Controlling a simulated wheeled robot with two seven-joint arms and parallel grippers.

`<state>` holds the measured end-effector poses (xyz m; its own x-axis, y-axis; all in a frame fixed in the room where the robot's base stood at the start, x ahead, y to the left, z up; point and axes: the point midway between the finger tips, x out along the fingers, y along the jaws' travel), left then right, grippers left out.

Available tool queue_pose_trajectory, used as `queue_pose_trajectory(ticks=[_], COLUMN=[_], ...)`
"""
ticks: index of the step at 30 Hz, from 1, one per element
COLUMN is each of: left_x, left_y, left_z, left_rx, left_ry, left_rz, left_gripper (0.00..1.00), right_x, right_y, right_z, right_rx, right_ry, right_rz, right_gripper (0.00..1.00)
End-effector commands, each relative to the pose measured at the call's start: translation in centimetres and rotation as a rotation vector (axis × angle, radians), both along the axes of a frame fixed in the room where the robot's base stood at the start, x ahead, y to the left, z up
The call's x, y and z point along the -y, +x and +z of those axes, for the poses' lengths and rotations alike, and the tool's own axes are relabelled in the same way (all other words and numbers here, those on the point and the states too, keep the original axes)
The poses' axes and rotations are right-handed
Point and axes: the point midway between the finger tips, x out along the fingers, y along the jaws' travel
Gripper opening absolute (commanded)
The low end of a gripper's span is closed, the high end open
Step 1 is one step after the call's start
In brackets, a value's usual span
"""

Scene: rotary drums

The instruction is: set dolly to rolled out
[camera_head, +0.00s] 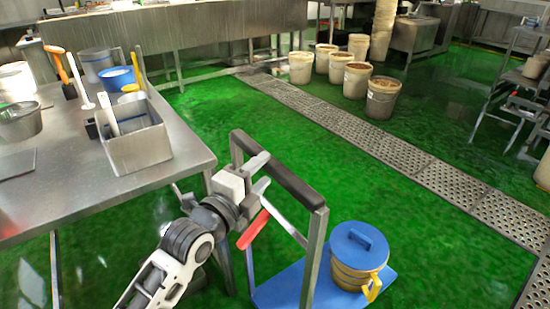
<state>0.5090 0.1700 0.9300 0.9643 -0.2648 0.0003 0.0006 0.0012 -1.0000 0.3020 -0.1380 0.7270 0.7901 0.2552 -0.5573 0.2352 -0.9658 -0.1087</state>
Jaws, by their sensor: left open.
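The dolly has a blue platform (280,290) low on the green floor at the bottom middle, with an upright grey metal frame. A dark grip bar (285,178) runs along the top of that frame. A brown bucket with a blue lid (360,248) and a yellow handle stands on the platform. My left gripper (261,174) is open and empty at the dark grip bar, near its far half. Its fingers point toward the bar; I cannot tell whether they touch it. A red-ended lever (253,230) shows just below the gripper. My right gripper is not in view.
A steel table (175,150) with a metal bin (135,145) and tools stands at the left, close to the dolly. A perforated floor drain (390,150) crosses the right side. Several buckets (382,98) stand behind it. The green floor between dolly and drain is clear.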

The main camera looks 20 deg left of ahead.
Motion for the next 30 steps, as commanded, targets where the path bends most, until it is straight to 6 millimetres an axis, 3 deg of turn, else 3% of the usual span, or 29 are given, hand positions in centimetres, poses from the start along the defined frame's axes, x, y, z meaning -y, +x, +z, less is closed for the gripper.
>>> queue_pose_trajectory(ticks=[3,9,21,27,30], left_x=[0.7,1.4,1.6,1.6,1.5], left_y=[2.4,4.8,5.5,5.5,5.5], left_z=[0.1,0.0,0.0,0.0,0.0], left_rx=[0.001,-0.001,0.0,0.0,0.0], left_ry=[-0.004,-0.003,-0.001,-0.001,-0.001], left_rz=[0.0,-0.001,-0.001,0.0,0.0], left_gripper=[0.47,0.47,0.47,0.0,0.0], right_x=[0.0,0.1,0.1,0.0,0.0], right_y=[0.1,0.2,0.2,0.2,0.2], right_z=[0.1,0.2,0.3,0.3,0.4], right_rx=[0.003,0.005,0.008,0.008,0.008], right_ry=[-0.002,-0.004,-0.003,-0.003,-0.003], right_rz=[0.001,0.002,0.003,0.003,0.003], right_gripper=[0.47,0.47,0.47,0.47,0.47])
